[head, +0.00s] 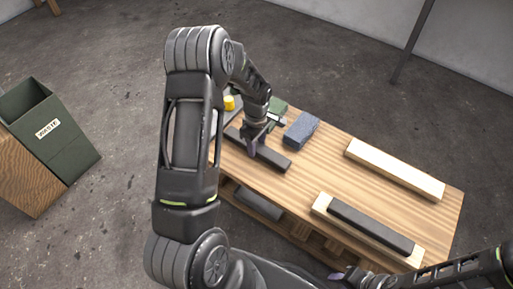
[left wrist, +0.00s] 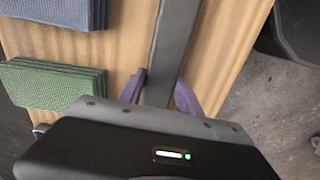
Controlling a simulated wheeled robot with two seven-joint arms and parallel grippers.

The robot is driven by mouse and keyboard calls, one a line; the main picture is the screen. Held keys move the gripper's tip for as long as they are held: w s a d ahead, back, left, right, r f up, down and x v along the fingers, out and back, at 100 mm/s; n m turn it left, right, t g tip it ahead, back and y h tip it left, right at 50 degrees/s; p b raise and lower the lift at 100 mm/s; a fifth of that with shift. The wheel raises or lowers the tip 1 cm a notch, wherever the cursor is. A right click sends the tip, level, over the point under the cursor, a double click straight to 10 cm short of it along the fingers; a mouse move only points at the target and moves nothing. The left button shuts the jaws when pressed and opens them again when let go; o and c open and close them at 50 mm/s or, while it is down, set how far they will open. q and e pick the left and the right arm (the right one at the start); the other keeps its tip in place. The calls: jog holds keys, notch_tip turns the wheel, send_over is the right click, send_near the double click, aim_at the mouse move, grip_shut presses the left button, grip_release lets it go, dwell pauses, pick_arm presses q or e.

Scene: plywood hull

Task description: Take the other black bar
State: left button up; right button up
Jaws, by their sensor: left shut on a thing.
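A black bar (head: 273,158) lies on the left part of the wooden bench (head: 330,160). My left gripper (head: 254,146) comes down over it and is shut on it. In the left wrist view the bar (left wrist: 173,45) runs between the two purple fingers (left wrist: 160,93). A second black bar (head: 370,227) lies on top of a pale wooden strip (head: 322,206) at the front right of the bench. My right gripper (head: 345,277) is low at the front edge of the picture, apart from that bar; its fingers are mostly hidden.
Blue pads (head: 301,130) and green pads (head: 278,108) lie behind the held bar, near a yellow object (head: 229,102). A bare pale strip (head: 394,168) lies at the back right. A dark piece (head: 258,203) sits on the lower shelf. A green waste bin (head: 50,130) stands left.

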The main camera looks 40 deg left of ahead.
aim_at(257, 145)
pick_arm(q)
grip_shut()
jog(key=shift+r, duration=0.1)
notch_tip(257, 145, up, 10)
jog(key=p, duration=0.2)
dwell(0.5)
dwell(0.4)
